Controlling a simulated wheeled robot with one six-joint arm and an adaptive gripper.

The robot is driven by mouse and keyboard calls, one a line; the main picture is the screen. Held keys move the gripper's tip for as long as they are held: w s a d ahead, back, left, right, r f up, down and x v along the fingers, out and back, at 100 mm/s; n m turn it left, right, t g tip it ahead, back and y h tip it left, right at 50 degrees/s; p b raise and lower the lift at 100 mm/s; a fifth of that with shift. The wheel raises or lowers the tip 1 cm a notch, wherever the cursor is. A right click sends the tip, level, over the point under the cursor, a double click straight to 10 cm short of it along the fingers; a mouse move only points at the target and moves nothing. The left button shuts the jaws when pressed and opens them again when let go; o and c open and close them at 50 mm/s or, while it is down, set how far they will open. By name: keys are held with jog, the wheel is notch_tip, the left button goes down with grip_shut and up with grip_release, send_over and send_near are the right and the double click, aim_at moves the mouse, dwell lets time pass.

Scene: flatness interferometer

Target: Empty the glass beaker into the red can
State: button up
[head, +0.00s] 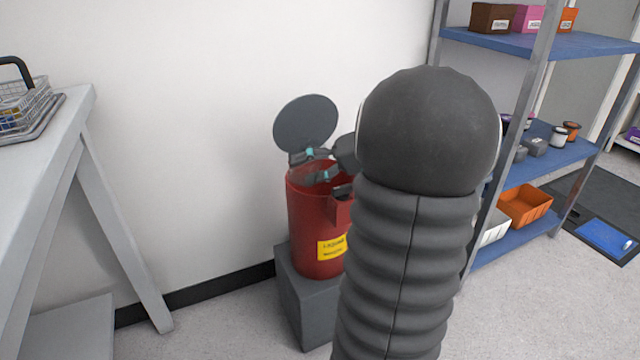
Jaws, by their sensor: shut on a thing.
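The red can (312,235) stands upright on a grey block, with a yellow label on its front. Its round dark grey lid (305,123) stands open above the rim at the back. My gripper (318,165) is right at the can's mouth, its two teal-marked fingers one above the other just below the lid. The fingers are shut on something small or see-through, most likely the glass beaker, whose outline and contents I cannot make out. My dark arm hides the can's right side and part of its mouth.
A grey bench (50,125) with a wire basket (22,108) stands at left. A blue-shelved rack (545,42) with boxes and jars is close on the right, partly behind my arm. The grey block (300,300) bears the can. A white wall is behind.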

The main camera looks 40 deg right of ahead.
jog(key=shift+f+n+t+h+b, duration=0.3)
jog(key=shift+f+n+h+b, duration=0.65)
jog(key=shift+b, duration=1.85)
jog(key=shift+r+n+h, duration=0.25)
jog(key=shift+r+n, duration=0.1)
jog(key=shift+n, duration=0.1)
jog(key=shift+s+a+r+n+t+h, duration=0.25)
jog(key=shift+s+a+n+t+h, duration=0.05)
jog(key=shift+a+n+t+h, duration=0.2)
jog(key=shift+s+a+f+n+t+h, duration=0.4)
jog(key=shift+a+f+n+h, duration=0.2)
jog(key=shift+n, duration=0.3)
jog(key=shift+s+a+f+n+t+h, duration=0.25)
jog(key=shift+a+f+n+t+h, duration=0.3)
jog(key=shift+n, duration=0.35)
jog(key=shift+f, duration=0.1)
